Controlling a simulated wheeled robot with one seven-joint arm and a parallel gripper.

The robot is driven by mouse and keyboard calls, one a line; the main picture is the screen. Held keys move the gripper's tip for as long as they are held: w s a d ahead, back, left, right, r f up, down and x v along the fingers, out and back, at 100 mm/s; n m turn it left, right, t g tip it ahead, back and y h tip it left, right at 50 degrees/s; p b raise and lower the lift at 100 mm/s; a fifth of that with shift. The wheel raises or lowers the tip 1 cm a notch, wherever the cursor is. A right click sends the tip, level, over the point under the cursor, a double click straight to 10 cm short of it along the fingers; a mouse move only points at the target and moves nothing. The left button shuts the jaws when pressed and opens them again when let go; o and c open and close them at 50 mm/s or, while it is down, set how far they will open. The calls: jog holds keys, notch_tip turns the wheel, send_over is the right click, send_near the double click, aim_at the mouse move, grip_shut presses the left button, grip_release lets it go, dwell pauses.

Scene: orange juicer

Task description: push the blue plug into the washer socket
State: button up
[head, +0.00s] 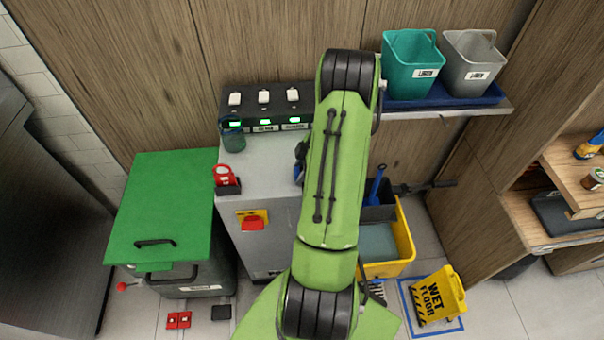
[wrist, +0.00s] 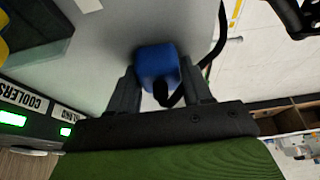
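The blue plug (wrist: 158,66), with a black cable, sits between the two fingers of my gripper (wrist: 158,80) in the wrist view. Both fingers meet its sides. In the head view my arm covers most of this spot; a small dark and blue part (head: 299,172) shows at its left edge, over the grey counter. The black socket box (head: 265,115) stands at the back of the counter with white switches and green lit labels. In the wrist view the box (wrist: 30,122) lies at lower left, with COOLERS and ISLAND readable. I cannot make out a washer label.
A teal cup (head: 233,138) stands by the box's left end and a red item (head: 226,178) sits at the counter's left edge. Teal (head: 411,65) and grey (head: 470,62) buckets stand on the right shelf. A green-lidded bin (head: 160,205) is at left.

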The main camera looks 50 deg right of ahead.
jog(key=c, duration=0.4)
notch_tip(320, 180, up, 10)
jog(key=shift+r+p, duration=0.1)
jog(key=shift+p, duration=0.65)
